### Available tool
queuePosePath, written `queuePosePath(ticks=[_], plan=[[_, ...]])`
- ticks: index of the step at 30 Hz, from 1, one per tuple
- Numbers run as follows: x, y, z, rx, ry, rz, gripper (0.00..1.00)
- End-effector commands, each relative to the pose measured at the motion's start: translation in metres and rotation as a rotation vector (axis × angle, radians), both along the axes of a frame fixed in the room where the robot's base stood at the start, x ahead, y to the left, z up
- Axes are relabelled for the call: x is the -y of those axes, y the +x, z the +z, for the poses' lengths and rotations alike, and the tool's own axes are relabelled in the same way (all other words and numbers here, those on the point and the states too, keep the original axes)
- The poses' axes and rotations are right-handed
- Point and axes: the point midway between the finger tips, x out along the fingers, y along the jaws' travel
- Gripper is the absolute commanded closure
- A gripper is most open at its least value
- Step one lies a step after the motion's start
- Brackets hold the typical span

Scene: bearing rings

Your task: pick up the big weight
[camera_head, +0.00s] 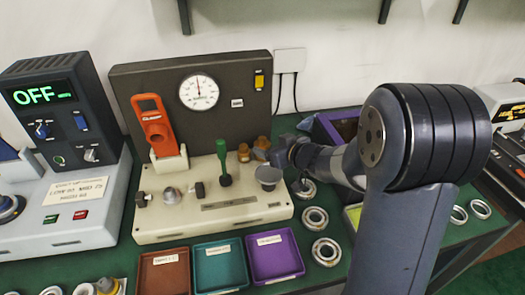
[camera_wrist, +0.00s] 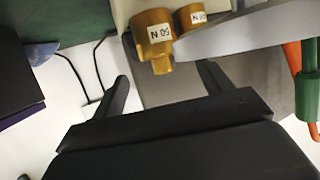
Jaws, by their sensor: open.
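The big weight (camera_head: 262,147) is a brass-coloured cylinder with a narrower neck and a white label. It stands at the back right of the beige test bench, beside a smaller brass weight (camera_head: 244,152). In the wrist view the big weight (camera_wrist: 152,38) is at the top, just beyond the fingertips, with the smaller weight (camera_wrist: 190,17) to its right. My gripper (camera_wrist: 166,84) is open and empty, with its fingers apart. In the head view my gripper (camera_head: 283,153) is just right of the big weight, its fingers hard to make out.
A grey round-topped part (camera_head: 268,175) is close in front of the weights; it crosses the wrist view (camera_wrist: 250,32). A green-handled lever (camera_head: 223,160) stands left. A purple bin (camera_head: 338,127) is behind my arm. Bearing rings (camera_head: 315,218) and coloured trays (camera_head: 220,266) lie in front.

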Motion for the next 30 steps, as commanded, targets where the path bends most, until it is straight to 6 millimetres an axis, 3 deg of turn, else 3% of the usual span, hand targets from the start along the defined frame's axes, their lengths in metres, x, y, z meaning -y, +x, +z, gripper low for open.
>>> queuePosePath(ticks=[6, 14, 30], plan=[[-0.016, 0.02, -0.013, -0.001, 0.0, 0.002, 0.26], [-0.017, 0.023, -0.013, 0.0, 0.0, 0.0, 0.26], [-0.017, 0.023, -0.013, 0.0, 0.0, 0.0, 0.68]])
